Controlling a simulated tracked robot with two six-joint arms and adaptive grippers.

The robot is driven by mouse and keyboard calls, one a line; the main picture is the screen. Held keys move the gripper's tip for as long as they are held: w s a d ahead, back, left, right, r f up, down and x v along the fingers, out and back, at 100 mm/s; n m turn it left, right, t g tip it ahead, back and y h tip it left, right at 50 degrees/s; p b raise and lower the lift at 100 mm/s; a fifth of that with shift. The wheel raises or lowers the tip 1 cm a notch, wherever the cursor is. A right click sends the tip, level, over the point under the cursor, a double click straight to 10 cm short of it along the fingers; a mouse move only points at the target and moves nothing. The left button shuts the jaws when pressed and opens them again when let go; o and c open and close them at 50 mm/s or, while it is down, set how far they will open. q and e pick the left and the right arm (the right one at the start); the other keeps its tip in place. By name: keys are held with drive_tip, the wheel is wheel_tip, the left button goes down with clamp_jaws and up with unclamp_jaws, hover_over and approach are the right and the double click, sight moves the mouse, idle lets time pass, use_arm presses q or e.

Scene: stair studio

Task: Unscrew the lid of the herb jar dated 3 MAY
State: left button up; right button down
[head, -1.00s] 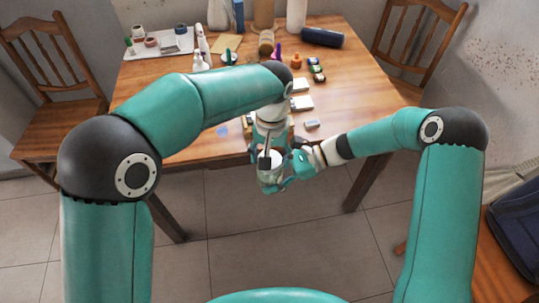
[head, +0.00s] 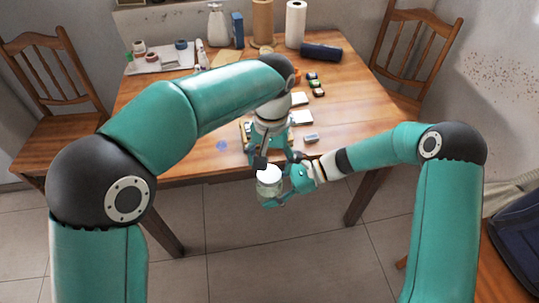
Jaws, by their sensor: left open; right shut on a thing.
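A glass jar (head: 268,188) with a white lid (head: 269,173) is held in front of the table's near edge. The lid sits on top of the jar. Any date on the jar is too small to read. My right gripper (head: 273,200) comes from the right and is shut on the jar's body. My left gripper (head: 276,160) points down just above the lid, open, with its dark fingertips apart. Whether a fingertip touches the lid I cannot tell.
The wooden table (head: 345,105) stands behind the jar. Small boxes lie near the middle right. Chairs stand on both sides.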

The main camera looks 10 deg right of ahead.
sight(270, 173)
use_arm(q)
wheel_tip(270, 173, up, 2)
drive_tip(key=m, duration=0.6)
drive_tip(key=shift+w+r, duration=0.15)
drive_tip(key=m, duration=0.3)
drive_tip(key=r+m, duration=0.1)
drive_tip(key=m, duration=0.2)
drive_tip(key=shift+r+m, duration=0.2)
drive_tip(key=shift+m, duration=0.1)
drive_tip(key=shift+f, duration=0.5)
wheel_tip(270, 173, down, 7)
drive_tip(key=shift+r, duration=0.1)
